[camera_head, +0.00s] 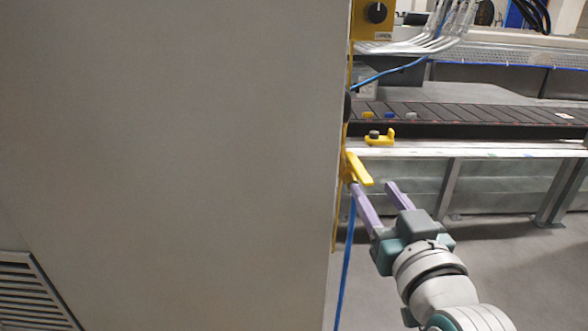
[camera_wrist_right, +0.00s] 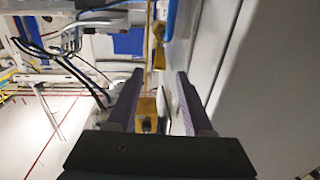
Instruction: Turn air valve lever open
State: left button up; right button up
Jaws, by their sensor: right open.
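The yellow valve lever (camera_head: 358,169) sticks out from the right edge of the grey cabinet in the head view. My right gripper (camera_head: 374,186) is open, its two purple fingers just below and to the right of the lever. The near finger's tip is close to the lever; I cannot tell whether they touch. In the right wrist view the open fingers (camera_wrist_right: 160,75) have a gap between them, with a yellow part (camera_wrist_right: 159,56) showing just past the tips, probably the lever. The valve body is mostly hidden by the cabinet edge. My left gripper is not in view.
The large grey cabinet (camera_head: 170,150) fills the left. A blue hose (camera_head: 346,265) hangs below the lever. A yellow box with a black knob (camera_head: 374,18) is above. A dark conveyor (camera_head: 480,117) and a yellow bracket (camera_head: 380,138) stand behind. Open floor lies at the lower right.

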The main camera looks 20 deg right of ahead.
aim_at(358, 167)
jog(key=shift+s+d+f, duration=0.1)
jog(key=shift+d+f, duration=0.1)
jog(key=shift+d, duration=0.1)
jog(key=shift+c, duration=0.7)
jog(key=s+d+f+m+b, duration=0.1)
jog(key=d+m+b, duration=0.1)
jog(key=d+m, duration=0.1)
jog(key=s+d+f+m+g+h+b, duration=0.1)
jog(key=s+d+f+m+b, duration=0.1)
jog(key=d+m, duration=0.1)
jog(key=s+d+f+m+g+h+b, duration=0.1)
jog(key=s+d+m+b, duration=0.1)
jog(key=d+m, duration=0.1)
jog(key=shift+d+f+b, duration=0.3)
jog(key=shift+d+f, duration=0.05)
jog(key=c, duration=0.6)
jog(key=m+b, duration=0.1)
jog(key=s+m+y+b, duration=0.1)
jog(key=r+m+y+b, duration=0.1)
jog(key=m, duration=0.1)
jog(key=shift+s+d+t, duration=0.3)
jog(key=shift+d+t, duration=0.1)
grip_shut()
jog(key=a+r+m+t+y+b, duration=0.2)
jog(key=a+r+y, duration=0.1)
jog(key=y, duration=0.1)
jog(key=w+a+p, duration=0.1)
jog(key=w+a, duration=0.3)
jog(key=w, duration=0.6)
jog(key=shift+r, duration=0.45)
